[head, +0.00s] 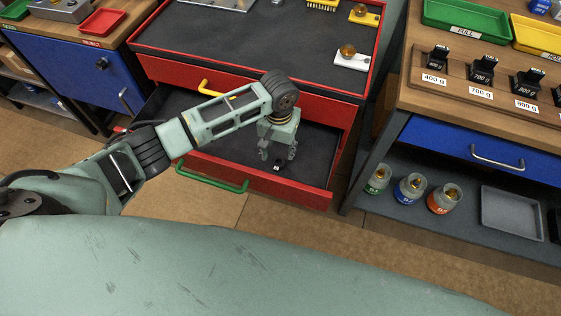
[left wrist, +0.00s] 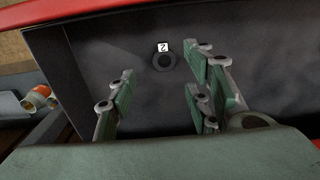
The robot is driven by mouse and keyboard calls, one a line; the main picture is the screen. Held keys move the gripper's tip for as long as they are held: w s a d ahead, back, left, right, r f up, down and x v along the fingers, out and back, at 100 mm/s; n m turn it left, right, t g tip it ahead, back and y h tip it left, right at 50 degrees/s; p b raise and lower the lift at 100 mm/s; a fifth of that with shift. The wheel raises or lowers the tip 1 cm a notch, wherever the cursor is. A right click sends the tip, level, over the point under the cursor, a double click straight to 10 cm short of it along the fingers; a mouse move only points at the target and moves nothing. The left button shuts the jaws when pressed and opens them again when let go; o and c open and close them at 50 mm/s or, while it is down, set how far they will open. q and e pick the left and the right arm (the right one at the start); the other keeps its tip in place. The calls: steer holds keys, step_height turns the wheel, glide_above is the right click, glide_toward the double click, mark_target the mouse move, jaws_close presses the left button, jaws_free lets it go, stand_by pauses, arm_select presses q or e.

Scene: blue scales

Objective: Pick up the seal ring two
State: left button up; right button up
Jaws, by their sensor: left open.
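The seal ring two is a small black ring with a white tag marked 2. It lies on the dark floor of the open lower red drawer (head: 222,171). In the left wrist view the ring (left wrist: 164,63) shows ahead of the fingertips, nearer the right fingers. In the head view it is a tiny dark shape with a white spot (head: 277,167), just below the fingers. My left gripper (head: 277,154) points down into the drawer, open and empty; its spread fingers also show in the left wrist view (left wrist: 160,85). I cannot tell the exact height gap. My right gripper is not in view.
The drawer's red walls surround the gripper, with a green handle (head: 212,181) in front. An upper drawer with a yellow handle (head: 210,89) is just above. A workbench with weights (head: 481,69) stands right; jars (head: 410,187) sit on its lower shelf.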

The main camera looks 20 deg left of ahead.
mark_target(280, 160)
arm_select(q)
steer(key=shift+w+f, duration=0.3)
steer(key=shift+f, duration=1.5)
step_height(280, 160, down, 5)
steer(key=shift+w+r+b, duration=0.1)
steer(key=shift+w+b, duration=0.05)
steer(key=shift+b, duration=0.25)
steer(key=shift+c, duration=0.4)
steer(key=c, duration=0.8)
